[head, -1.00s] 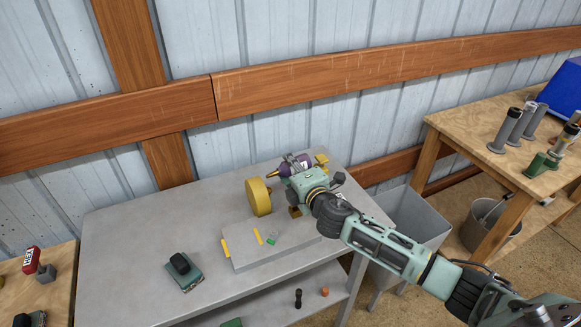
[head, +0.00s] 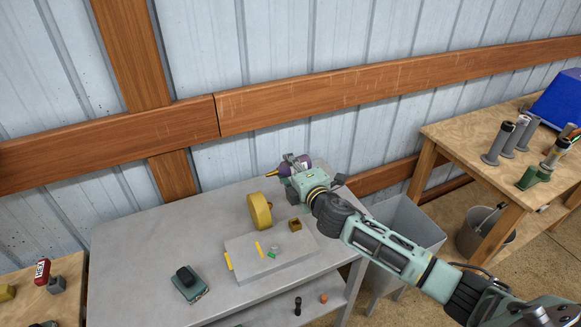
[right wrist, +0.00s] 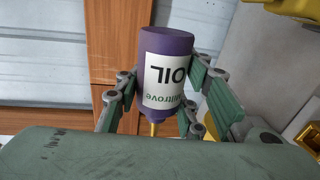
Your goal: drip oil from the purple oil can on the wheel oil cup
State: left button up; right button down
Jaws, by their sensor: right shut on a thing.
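My right gripper (head: 296,166) is shut on the purple oil can (head: 304,161), above the back right of the grey bench. The can lies roughly on its side in the head view, with its yellow nozzle (head: 272,173) pointing left. In the right wrist view the purple can (right wrist: 168,70) sits between the fingers, its white OIL label upside down. The yellow wheel (head: 260,210) stands on the bench below and left of the can, apart from the nozzle. A small brass block (head: 295,225), possibly an oil cup, is right of the wheel. My left gripper is out of view.
A grey raised plate (head: 292,255) with yellow strips lies in front of the wheel. A dark green device (head: 189,284) sits at the bench's left. A grey bin (head: 409,238) stands right of the bench. A wooden table (head: 462,140) with grey cylinders is farther right.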

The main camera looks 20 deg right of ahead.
notch_tip(320, 180, up, 2)
jog(key=shift+r+p, duration=0.25)
jog(key=shift+p, duration=0.5)
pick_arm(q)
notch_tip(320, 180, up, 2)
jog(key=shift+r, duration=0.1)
pick_arm(e)
jog(key=shift+f, duration=0.1)
jog(key=shift+f+m+b, duration=0.15)
jog(key=shift+m+b, duration=0.15)
jog(key=shift+m, duration=0.2)
jog(key=shift+m+y, duration=0.3)
jog(key=shift+m, duration=1.4)
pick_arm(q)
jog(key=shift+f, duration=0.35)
pick_arm(e)
jog(key=shift+y, duration=0.3)
